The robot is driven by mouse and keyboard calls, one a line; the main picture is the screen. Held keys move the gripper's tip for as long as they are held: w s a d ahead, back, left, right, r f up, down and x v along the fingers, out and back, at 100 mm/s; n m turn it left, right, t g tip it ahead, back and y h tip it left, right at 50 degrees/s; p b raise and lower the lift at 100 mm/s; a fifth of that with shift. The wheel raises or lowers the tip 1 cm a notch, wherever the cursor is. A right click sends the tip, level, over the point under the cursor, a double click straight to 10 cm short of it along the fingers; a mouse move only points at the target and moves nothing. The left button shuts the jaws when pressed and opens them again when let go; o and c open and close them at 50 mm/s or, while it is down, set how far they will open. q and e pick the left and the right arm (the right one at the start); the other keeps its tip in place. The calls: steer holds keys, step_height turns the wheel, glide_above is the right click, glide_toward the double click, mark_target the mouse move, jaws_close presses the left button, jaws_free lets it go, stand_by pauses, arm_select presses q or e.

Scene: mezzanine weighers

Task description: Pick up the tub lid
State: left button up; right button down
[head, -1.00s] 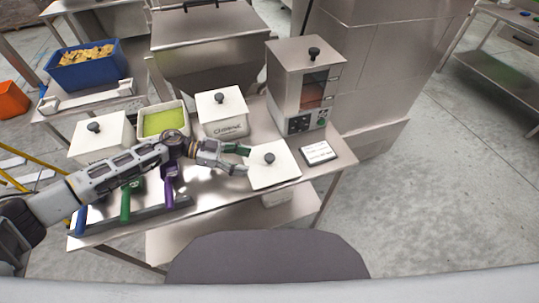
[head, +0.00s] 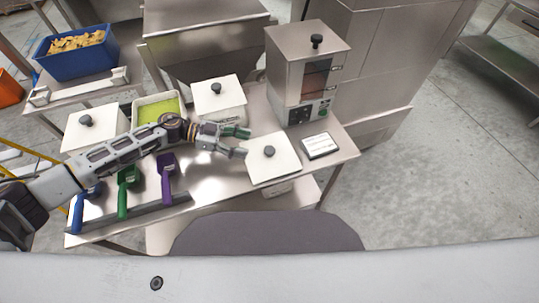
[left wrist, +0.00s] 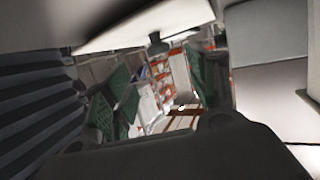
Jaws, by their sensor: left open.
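The white square tub lid (head: 274,163) with a black knob (head: 269,152) lies at the front right of the steel table. An open tub with yellow-green contents (head: 158,110) stands behind my left arm. My left gripper (head: 243,144) is open and empty, just left of the lid, with its green-padded fingers pointing towards the knob. In the left wrist view, the lid (left wrist: 150,25) shows at the top, and its knob (left wrist: 157,42) appears between the two fingers, apart from them. My right gripper is not in view.
Two lidded white tubs (head: 218,106) (head: 92,136) stand on the table. A steel machine (head: 305,75) is behind the lid, and a small label board (head: 319,146) is to its right. Blue, green and purple scoops (head: 166,185) are in a front rack (head: 130,222).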

mark_target(269, 149)
arm_select(q)
steer(key=shift+d, duration=0.15)
steer(key=shift+x, duration=1)
steer(key=shift+x, duration=2.65)
steer(key=shift+f, duration=0.1)
steer(key=c, duration=1.1)
